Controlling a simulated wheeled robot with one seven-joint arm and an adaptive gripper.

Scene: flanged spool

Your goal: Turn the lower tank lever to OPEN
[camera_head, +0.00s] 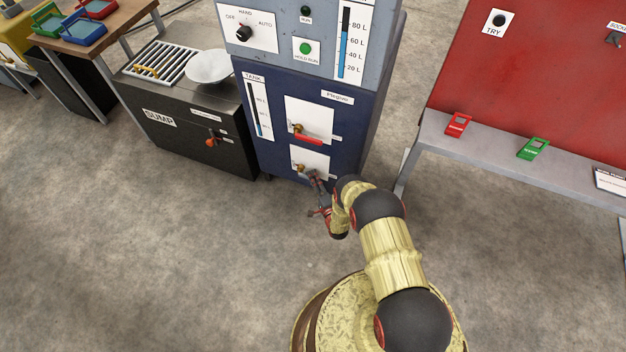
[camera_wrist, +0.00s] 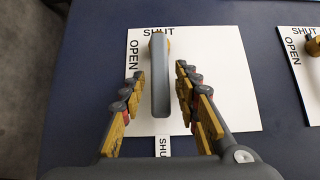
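The lower tank lever (camera_wrist: 160,82) is a grey handle in the wrist view, extending down from a brass valve (camera_wrist: 168,44) over a white plate (camera_wrist: 225,75). The plate reads SHUT along its top and OPEN along its left side. My gripper (camera_wrist: 159,76) is open, with one finger on each side of the lever and narrow gaps visible. In the head view my gripper (camera_head: 316,182) is at the lower plate (camera_head: 322,160) of the blue tank cabinet (camera_head: 265,160). It hides most of the lever there. The brass valve (camera_head: 299,168) still shows.
Above, a second valve with a red lever (camera_head: 309,140) sits on another plate; part of that plate (camera_wrist: 290,50) shows at the wrist view's right edge. A black sump cabinet (camera_head: 190,135) stands left, a grey bench (camera_head: 480,150) right. The floor in front is clear.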

